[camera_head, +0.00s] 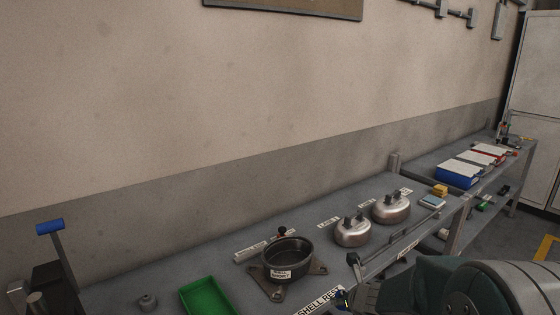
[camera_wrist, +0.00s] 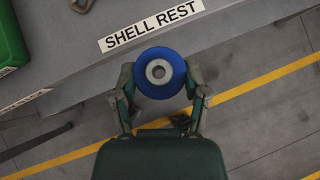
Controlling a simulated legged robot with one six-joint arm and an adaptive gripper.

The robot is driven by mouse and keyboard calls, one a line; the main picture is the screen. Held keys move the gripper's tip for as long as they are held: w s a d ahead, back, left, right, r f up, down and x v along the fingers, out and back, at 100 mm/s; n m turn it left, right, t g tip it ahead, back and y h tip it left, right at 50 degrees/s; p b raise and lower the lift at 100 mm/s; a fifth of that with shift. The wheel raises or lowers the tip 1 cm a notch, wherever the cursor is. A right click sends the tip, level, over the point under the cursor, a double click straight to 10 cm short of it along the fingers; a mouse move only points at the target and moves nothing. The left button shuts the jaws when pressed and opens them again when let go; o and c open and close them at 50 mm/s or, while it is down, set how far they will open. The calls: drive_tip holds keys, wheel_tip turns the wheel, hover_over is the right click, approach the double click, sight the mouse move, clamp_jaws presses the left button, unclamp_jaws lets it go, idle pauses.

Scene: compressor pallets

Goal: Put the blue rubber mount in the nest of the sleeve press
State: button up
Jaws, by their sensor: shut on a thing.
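The blue rubber mount (camera_wrist: 176,62) is a round blue ring with a grey metal centre and a hole. My gripper (camera_wrist: 160,84) is shut on it, one finger on each side. In the wrist view the mount is over the bench's front edge, below the SHELL REST label. In the head view my gripper (camera_head: 350,285) is at the bench's front edge, and the mount is mostly hidden there. What looks like the sleeve press (camera_head: 48,280), a dark body with a blue-handled lever, stands at the far left, cut by the frame. Its nest cannot be made out.
A green tray (camera_head: 208,297) and a small grey part (camera_head: 147,302) lie between the press and a dark round shell (camera_head: 287,258) on a footed base. Two metal domed shells (camera_head: 352,232) (camera_head: 391,207) stand farther right. Blue and red binders (camera_head: 458,173) lie beyond.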

drive_tip(key=shift+s+a+r, duration=0.1)
drive_tip(key=shift+s+a, duration=0.1)
drive_tip(key=shift+a, duration=0.05)
drive_tip(key=w+d+f+m+h, duration=0.2)
drive_tip(key=d+f+m, duration=0.1)
drive_tip(key=d, duration=0.4)
drive_tip(key=shift+w+f, duration=0.25)
drive_tip(key=shift+f, duration=0.05)
drive_tip(key=shift+r, duration=0.1)
